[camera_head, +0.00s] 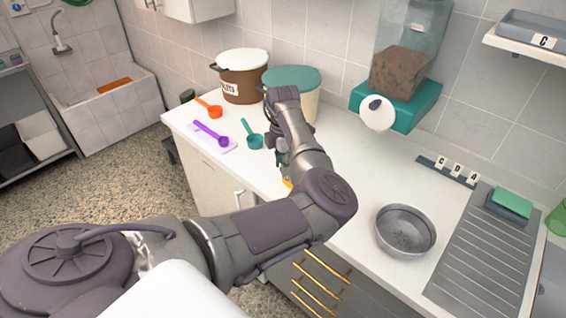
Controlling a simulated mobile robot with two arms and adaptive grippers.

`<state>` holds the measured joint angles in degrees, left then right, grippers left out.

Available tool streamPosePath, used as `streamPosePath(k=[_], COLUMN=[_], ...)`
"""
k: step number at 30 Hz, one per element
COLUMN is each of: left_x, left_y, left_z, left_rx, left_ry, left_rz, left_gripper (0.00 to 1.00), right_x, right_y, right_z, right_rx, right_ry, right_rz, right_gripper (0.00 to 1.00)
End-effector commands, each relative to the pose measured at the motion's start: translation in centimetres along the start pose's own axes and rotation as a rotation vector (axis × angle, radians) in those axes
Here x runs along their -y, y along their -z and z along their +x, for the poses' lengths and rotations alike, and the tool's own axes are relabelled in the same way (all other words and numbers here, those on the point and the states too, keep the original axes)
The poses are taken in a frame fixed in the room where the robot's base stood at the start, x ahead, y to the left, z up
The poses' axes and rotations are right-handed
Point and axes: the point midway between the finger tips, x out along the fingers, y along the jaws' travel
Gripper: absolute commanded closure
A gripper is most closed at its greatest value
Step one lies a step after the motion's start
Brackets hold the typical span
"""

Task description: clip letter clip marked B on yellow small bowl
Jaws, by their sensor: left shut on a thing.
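My left arm reaches over the counter from the left. Its gripper (272,120) is over the back of the counter, near the teal-lidded bin, mostly behind its own wrist. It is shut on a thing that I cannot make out. A small yellow piece (288,183) shows beside my forearm; the rest is covered, so I cannot tell whether it is the yellow small bowl. Letter clips that seem to read C, D and A stand on a dark rail (432,165) by the wall. I see no clip marked B. My right gripper is not in view.
An orange scoop (208,107), a purple scoop (211,133) and a teal scoop (252,139) lie at the left. Behind are a brown bin (241,84) and a teal-lidded bin (302,80). A steel bowl (405,230) stands by the drainboard (488,250).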

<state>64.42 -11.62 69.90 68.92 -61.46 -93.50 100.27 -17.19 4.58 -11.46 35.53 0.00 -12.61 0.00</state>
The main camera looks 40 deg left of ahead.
Motion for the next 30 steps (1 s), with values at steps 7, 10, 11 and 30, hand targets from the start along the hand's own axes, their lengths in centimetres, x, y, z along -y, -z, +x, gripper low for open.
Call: streamPosePath(k=[7,10,11,30], left_x=[-0.02,-0.02,-0.02,-0.05], left_y=[0.03,0.03,0.03,0.04], left_z=[0.02,0.02,0.02,0.59], left_rx=[0.0,0.0,0.0,0.0], left_ry=[0.0,0.0,0.0,-0.001], left_rz=[-0.001,-0.001,-0.001,-0.001], left_gripper=[0.84,0.84,0.84,0.84], right_x=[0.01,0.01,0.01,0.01], right_y=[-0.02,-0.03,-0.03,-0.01], right_z=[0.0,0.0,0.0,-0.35], right_rx=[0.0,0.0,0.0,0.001], right_ry=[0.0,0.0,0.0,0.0], right_rz=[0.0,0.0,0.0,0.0], right_gripper=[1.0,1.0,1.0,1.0])
